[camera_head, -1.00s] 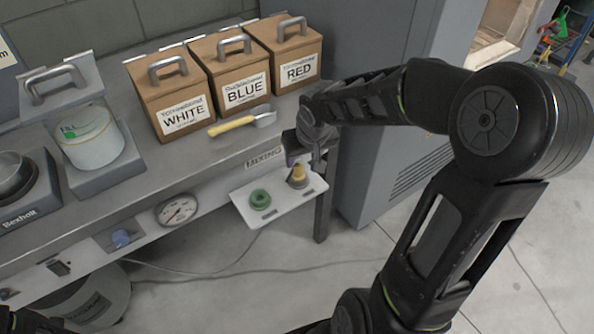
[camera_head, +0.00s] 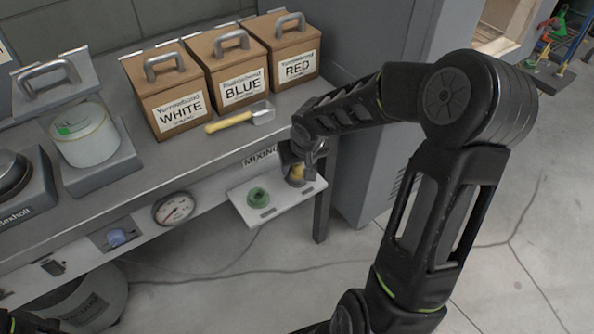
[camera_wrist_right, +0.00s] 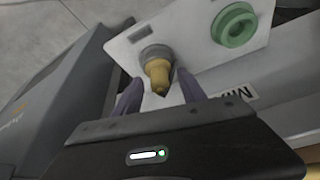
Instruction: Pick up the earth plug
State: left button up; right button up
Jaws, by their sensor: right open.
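The earth plug looks to be the ochre plug with a grey collar (camera_wrist_right: 157,70), standing on a small white shelf (camera_head: 240,205) at the front of the bench. In the head view the ochre plug (camera_head: 297,173) is partly hidden by my right gripper (camera_head: 300,163). In the right wrist view my right gripper (camera_wrist_right: 161,90) is open, with one finger on each side of the plug's ochre end. I cannot tell whether the fingers touch it. My left gripper is not in view; only a dark piece shows at the lower left corner.
A green ring-shaped piece (camera_head: 259,196) sits on the same shelf, and also shows in the right wrist view (camera_wrist_right: 234,25). Boxes marked white (camera_head: 172,105), blue (camera_head: 240,85) and red (camera_head: 297,68) and a yellow-handled scoop (camera_head: 240,118) stand on the bench above. A grey cabinet (camera_head: 372,150) stands behind my arm.

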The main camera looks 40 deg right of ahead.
jog(key=shift+c, duration=0.3)
dwell(0.4)
grip_shut()
